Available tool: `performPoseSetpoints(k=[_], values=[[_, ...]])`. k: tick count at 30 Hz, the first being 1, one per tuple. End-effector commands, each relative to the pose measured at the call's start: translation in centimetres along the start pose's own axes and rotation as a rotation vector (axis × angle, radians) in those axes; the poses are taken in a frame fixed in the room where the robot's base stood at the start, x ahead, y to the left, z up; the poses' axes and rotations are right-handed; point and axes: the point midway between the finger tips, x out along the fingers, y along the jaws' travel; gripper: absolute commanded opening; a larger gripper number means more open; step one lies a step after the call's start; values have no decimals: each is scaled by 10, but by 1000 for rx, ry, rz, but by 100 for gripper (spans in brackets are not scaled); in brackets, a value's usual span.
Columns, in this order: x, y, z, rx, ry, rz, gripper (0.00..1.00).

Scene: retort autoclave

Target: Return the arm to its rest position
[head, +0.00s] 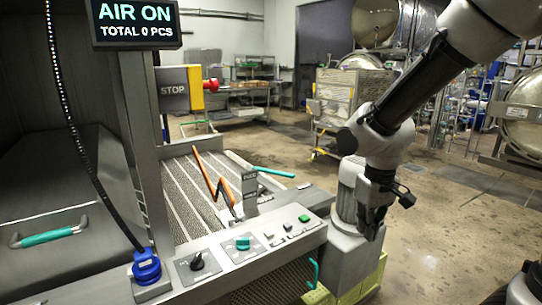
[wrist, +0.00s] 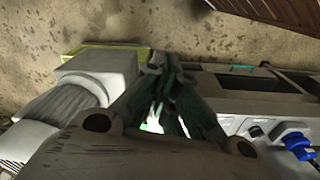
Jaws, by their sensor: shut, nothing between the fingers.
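My gripper (head: 372,228) hangs at the end of my arm, right of the control panel (head: 245,246) in the head view. Its fingers point down and are shut with nothing between them. In the wrist view my gripper (wrist: 156,80) also shows shut, with the floor beyond its tips. The gripper looks clear of the panel, and I see no contact with anything. My arm comes down from the top right of the head view, bent at the wrist.
The panel carries a black knob (head: 197,260), a teal knob (head: 243,242) and a green button (head: 304,218). A display (head: 136,24) reads "AIR ON" and "TOTAL 0 PCS". A blue fitting (head: 146,267) ends a black hose. A stacked rack (head: 345,105) stands behind. Open floor (head: 460,215) lies at right.

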Motion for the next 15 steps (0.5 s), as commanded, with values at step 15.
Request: performPoseSetpoints(k=[15], values=[[-131, 79, 151, 291, 258, 28, 0]])
